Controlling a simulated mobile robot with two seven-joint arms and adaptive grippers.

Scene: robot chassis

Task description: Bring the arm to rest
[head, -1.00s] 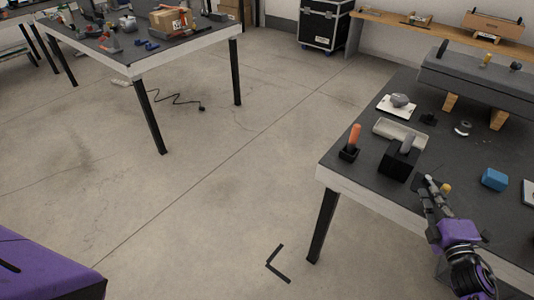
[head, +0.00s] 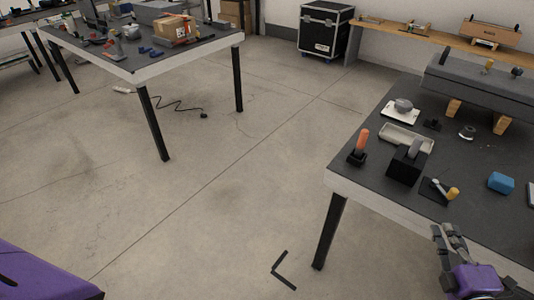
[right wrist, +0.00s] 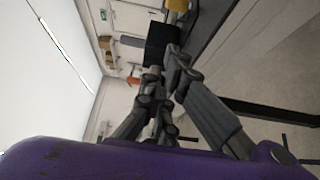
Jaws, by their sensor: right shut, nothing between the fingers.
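My right gripper (head: 447,236) is at the lower right of the head view, in front of the near edge of the right-hand table (head: 440,210). Its fingers are shut with nothing between them. In the right wrist view the gripper (right wrist: 165,62) shows large, its fingers together. A black block with a grey peg (head: 408,160) and a small black base with a yellow-tipped piece (head: 440,190) stand on the table beyond it, apart from the gripper. My left gripper is not in view.
An orange-handled tool in a holder (head: 360,145), a beige tray (head: 405,138) and a blue block (head: 501,182) sit on the right-hand table. Another table (head: 150,65) stands at the back left. Open floor (head: 200,200) lies between the tables.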

